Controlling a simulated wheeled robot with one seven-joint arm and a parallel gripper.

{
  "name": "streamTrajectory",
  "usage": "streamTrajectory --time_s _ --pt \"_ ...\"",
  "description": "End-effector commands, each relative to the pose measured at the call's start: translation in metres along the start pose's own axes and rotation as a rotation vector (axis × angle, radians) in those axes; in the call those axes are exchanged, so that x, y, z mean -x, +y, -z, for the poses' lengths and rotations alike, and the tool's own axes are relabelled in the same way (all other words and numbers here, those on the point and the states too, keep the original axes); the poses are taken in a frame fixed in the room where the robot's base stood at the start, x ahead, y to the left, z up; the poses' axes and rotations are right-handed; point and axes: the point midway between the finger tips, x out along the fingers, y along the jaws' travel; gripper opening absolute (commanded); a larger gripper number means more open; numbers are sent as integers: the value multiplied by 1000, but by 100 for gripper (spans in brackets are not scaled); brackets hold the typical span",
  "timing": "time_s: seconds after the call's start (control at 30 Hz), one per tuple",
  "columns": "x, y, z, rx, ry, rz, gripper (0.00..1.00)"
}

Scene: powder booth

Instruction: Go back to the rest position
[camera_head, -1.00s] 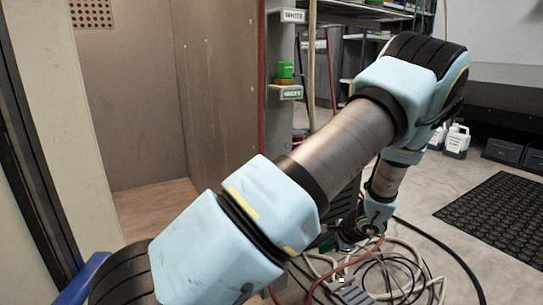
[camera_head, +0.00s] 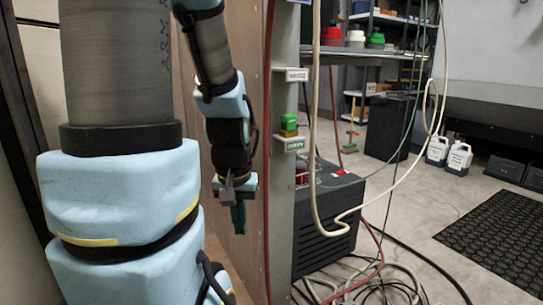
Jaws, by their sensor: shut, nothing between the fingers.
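My arm fills the left part of the head view, its upper link rising close to the camera and its forearm hanging down beyond it. My gripper (camera_head: 238,215) points down at the end of the forearm, in front of the booth's brown side panel. Its narrow dark green fingers look closed together, with nothing seen between them. It hangs left of the grey post that carries the labelled holders, apart from them.
A green block (camera_head: 289,124) sits on the holder labelled green (camera_head: 295,145); the holder above (camera_head: 297,75) looks empty. A dark machine (camera_head: 330,215) stands right of the post, with hoses and cables (camera_head: 385,280) on the floor. White jugs (camera_head: 458,158) and a black mat (camera_head: 505,235) lie farther right.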

Motion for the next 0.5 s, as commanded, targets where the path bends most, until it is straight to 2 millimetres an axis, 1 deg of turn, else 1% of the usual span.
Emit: streamTrajectory --time_s 0.03,0.27,0.37,0.5 --pt "18 1 4 -4 -2 0 0" --pt "63 2 11 -6 -2 1 0" --pt "91 2 15 -6 -2 1 0" --pt "135 2 21 -7 -2 1 0"
